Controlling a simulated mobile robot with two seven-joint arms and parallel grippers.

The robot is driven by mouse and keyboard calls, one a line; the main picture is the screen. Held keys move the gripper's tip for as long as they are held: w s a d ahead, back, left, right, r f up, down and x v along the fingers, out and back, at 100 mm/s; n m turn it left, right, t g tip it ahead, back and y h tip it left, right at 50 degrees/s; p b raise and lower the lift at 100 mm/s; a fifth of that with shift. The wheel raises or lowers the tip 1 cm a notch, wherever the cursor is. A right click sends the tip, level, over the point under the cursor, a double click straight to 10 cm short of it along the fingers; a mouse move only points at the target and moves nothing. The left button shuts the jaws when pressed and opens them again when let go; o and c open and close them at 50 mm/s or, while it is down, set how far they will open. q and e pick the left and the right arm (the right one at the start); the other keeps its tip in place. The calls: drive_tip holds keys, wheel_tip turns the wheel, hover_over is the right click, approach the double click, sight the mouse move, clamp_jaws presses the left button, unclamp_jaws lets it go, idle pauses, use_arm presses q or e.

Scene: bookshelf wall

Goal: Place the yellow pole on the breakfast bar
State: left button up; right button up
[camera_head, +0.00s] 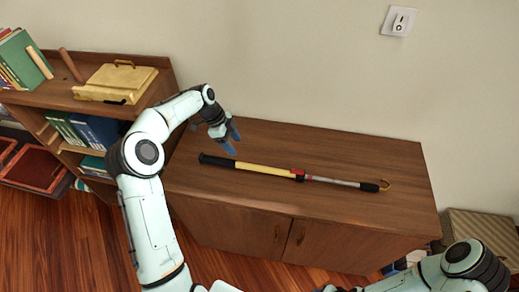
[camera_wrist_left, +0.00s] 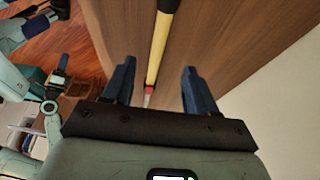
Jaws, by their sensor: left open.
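The yellow pole (camera_head: 265,170) lies flat across the top of a brown wooden cabinet (camera_head: 345,150). It has a black grip at its left end, a red clamp in the middle, and a grey shaft ending in a yellow hook at the right. My left gripper (camera_head: 231,138) is open and empty, just behind the pole near its black grip. In the left wrist view, the pole (camera_wrist_left: 157,48) appears between the two blue fingers of the left gripper (camera_wrist_left: 158,66), with no visible contact. My right arm is at the lower right; its gripper's jaws are not clearly shown.
A bookshelf (camera_head: 60,100) with books stands left of the cabinet, holding a yellow box (camera_head: 118,80) on top. A wall with a switch (camera_head: 399,20) is behind. A striped box (camera_head: 480,228) stands at the right. The cabinet top around the pole is clear.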

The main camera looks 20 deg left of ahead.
use_arm(q)
hover_over(247, 164)
drive_tip(key=s+a, duration=0.1)
drive_tip(key=a, duration=0.1)
wheel_tip(247, 164, down, 6)
drive_tip(key=shift+f, duration=0.1)
drive_tip(key=shift+w+d+f, duration=0.2)
drive_tip(key=shift+d+f, duration=0.05)
drive_tip(key=shift+f, duration=0.25)
drive_tip(key=x, duration=0.5)
drive_tip(key=shift+w+a+f, duration=0.1)
drive_tip(key=shift+f, duration=0.05)
clamp_jaws()
